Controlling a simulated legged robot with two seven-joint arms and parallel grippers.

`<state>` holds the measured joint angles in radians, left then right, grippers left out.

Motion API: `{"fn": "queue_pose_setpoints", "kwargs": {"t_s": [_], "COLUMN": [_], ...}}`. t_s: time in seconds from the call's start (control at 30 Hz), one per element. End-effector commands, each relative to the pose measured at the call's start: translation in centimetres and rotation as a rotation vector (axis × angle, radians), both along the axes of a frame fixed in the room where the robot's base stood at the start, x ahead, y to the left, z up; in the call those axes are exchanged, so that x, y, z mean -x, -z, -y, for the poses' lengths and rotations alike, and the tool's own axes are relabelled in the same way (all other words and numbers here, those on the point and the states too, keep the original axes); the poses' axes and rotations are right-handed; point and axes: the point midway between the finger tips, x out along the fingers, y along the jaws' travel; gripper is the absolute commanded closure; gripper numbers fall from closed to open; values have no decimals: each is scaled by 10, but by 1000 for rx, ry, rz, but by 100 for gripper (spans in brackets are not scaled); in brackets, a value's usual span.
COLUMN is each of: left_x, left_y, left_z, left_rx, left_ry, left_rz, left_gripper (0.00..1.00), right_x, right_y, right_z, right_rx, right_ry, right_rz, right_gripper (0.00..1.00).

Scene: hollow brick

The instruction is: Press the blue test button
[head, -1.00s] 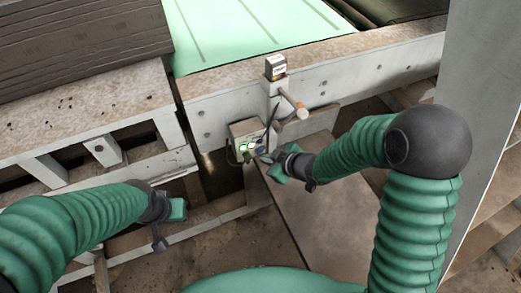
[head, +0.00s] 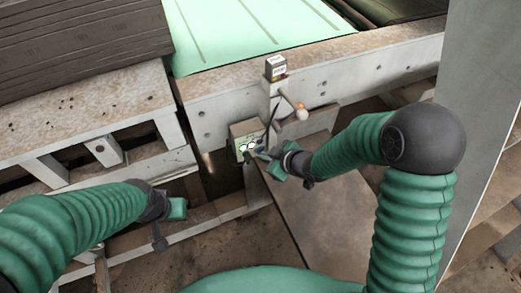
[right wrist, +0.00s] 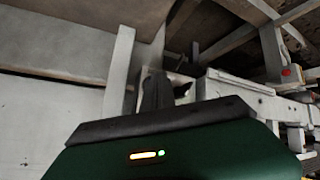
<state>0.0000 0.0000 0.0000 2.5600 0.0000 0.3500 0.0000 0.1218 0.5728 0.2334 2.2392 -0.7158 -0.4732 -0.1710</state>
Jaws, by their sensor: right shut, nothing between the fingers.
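A small pale control box (head: 240,130) with a few round buttons is fixed to the front of the white frame, in the middle of the head view. A small blue spot, seemingly the blue button (head: 261,151), shows at its lower right, partly hidden by my right gripper. My right gripper (head: 267,158) is shut and empty, with its tip right at the box's lower right; I cannot tell whether it touches the button. My left gripper (head: 177,208) hangs to the lower left, away from the box, and its jaws are unclear. The right wrist view does not clearly show the button.
A green bed (head: 245,30) lies behind, and stacked grey boards (head: 80,40) are at left.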

Motion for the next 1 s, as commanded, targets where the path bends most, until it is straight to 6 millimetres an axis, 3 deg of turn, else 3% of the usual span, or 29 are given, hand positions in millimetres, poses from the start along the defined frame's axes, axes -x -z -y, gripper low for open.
{"fn": "queue_pose_setpoints", "kwargs": {"t_s": [0.77,1.0], "left_x": [0,0], "left_y": [-2,-2], "left_z": [0,0], "left_rx": [0,0], "left_ry": [0,0], "left_rz": [0,0], "left_gripper": [100,100], "right_x": [-6,0], "right_y": [0,-1], "right_z": [-2,0], "right_rx": [0,-1], "right_ry": [-1,1], "right_rz": [-1,1], "right_gripper": [100,100]}}
